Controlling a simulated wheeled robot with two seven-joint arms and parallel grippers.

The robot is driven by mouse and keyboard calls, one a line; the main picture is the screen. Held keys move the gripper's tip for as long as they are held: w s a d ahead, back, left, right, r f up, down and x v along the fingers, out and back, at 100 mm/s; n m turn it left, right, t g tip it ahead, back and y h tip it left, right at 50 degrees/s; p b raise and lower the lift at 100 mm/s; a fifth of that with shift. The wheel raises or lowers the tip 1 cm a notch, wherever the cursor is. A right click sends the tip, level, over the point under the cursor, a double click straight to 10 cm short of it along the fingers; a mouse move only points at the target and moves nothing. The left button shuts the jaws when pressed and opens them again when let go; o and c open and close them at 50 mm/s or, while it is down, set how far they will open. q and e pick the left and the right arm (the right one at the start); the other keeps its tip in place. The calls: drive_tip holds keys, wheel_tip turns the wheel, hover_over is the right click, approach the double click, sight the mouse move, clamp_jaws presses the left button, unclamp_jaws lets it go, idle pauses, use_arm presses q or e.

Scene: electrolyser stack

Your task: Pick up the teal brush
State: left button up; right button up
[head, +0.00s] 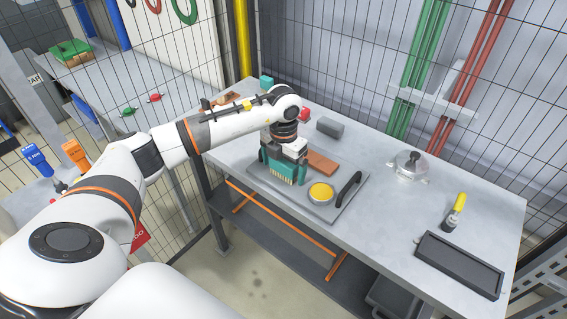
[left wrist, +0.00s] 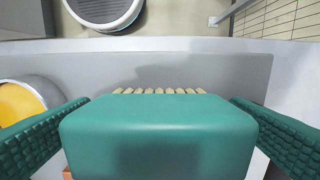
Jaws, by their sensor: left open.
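The teal brush (head: 282,171) with a row of pale bristles is at the back left of a grey tray (head: 294,199) on the workbench. In the left wrist view the brush (left wrist: 158,138) fills the lower middle, its bristles showing along the upper edge. My left gripper (head: 284,163) is over the brush, pointing down. In the left wrist view its two ribbed teal fingers (left wrist: 160,128) are open, one on each side of the brush. Whether the fingers touch it is hard to tell. My right gripper is not in view.
A grey block (head: 330,127), a metal lidded part (head: 411,165), a yellow-handled tool (head: 459,203) and a black tray (head: 458,265) are on the bench (head: 385,220).

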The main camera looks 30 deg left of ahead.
use_arm(q)
drive_tip(key=shift+f, duration=0.2)
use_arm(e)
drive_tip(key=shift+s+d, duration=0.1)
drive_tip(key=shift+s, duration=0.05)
use_arm(q)
drive_tip(key=c, duration=1.1)
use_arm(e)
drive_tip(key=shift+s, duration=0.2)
use_arm(q)
drive_tip(key=shift+r, duration=0.15)
wheel_tip(320, 180, up, 8)
drive_tip(key=shift+w+r+b, duration=0.1)
drive_tip(key=shift+r+b, duration=0.1)
drive_tip(key=shift+b, duration=1.05)
drive_tip(key=shift+r, duration=0.7)
drive_tip(key=o, duration=0.5)
drive_tip(key=c, duration=0.4)
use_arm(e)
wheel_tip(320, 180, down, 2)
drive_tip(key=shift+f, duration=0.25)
